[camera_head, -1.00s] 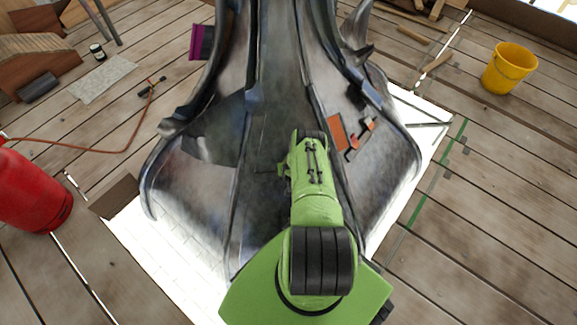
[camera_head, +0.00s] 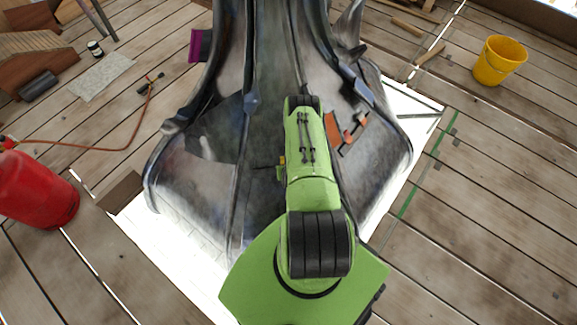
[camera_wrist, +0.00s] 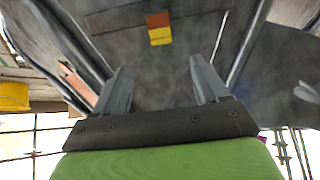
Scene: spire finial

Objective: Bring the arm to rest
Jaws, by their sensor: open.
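My gripper (camera_wrist: 160,92) shows in the wrist view with its two grey fingers spread apart and nothing between them. Its fingertips point toward the grey metal spire base (camera_wrist: 160,75), which carries a small orange and yellow patch (camera_wrist: 159,28) beyond the fingers. In the head view my green arm reaches forward over the lower part of the spire (camera_head: 268,60), and the gripper is hidden behind the arm. I cannot tell how far the fingertips are from the metal.
An orange piece (camera_head: 333,128) sits on the spire's right face, and a purple block (camera_head: 196,46) sticks out at its left. A red cylinder (camera_head: 38,190) with a hose stands left on the plank floor. A yellow bucket (camera_head: 499,61) stands right. Bright openings surround the base.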

